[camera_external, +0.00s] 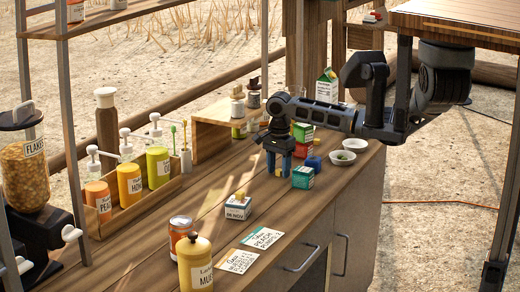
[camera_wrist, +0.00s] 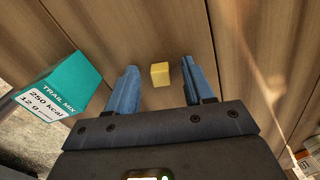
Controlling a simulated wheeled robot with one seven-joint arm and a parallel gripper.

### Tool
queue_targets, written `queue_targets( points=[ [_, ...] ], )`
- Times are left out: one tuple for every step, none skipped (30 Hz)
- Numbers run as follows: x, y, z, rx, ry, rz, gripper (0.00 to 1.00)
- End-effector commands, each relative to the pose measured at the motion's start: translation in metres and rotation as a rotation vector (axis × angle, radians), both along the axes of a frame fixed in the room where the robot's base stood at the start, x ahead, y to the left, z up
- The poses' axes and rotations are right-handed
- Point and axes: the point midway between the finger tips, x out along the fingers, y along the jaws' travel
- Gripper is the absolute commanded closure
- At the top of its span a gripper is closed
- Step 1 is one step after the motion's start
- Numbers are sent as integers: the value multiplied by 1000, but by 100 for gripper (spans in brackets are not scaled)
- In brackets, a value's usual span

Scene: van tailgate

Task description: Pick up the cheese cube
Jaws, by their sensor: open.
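The cheese cube (camera_wrist: 160,74) is a small yellow block on the brown wooden counter. In the external view my gripper (camera_external: 278,168) points down over the counter, just left of a teal box. The fingers are apart and hold nothing.
The teal trail mix box (camera_external: 303,178) stands close beside my gripper; it also shows in the wrist view (camera_wrist: 62,88). A white dated box (camera_external: 238,210) stands nearer the camera. Bare counter lies left of the gripper.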

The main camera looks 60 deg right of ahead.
Motion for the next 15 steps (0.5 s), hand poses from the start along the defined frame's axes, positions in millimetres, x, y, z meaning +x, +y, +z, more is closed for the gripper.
queue_targets(
  points=[
    [0,0,-1,0,-1,0,48],
    [0,0,-1,0,-1,0,48],
    [0,0,-1,0,-1,0,48],
    [0,0,-1,0,-1,0,48],
    [0,0,-1,0,-1,0,48],
    [0,0,-1,0,-1,0,48],
    [0,0,-1,0,-1,0,51],
    [0,0,-1,0,-1,0,54],
    [0,0,-1,0,-1,0,57],
    [0,0,-1,0,-1,0,60],
    [0,0,0,0,-1,0,63],
    [0,0,0,0,-1,1,67],
    [0,0,0,0,-1,1,70],
    [0,0,0,0,-1,1,73],
    [0,0,0,0,0,1,77]
  ],
)
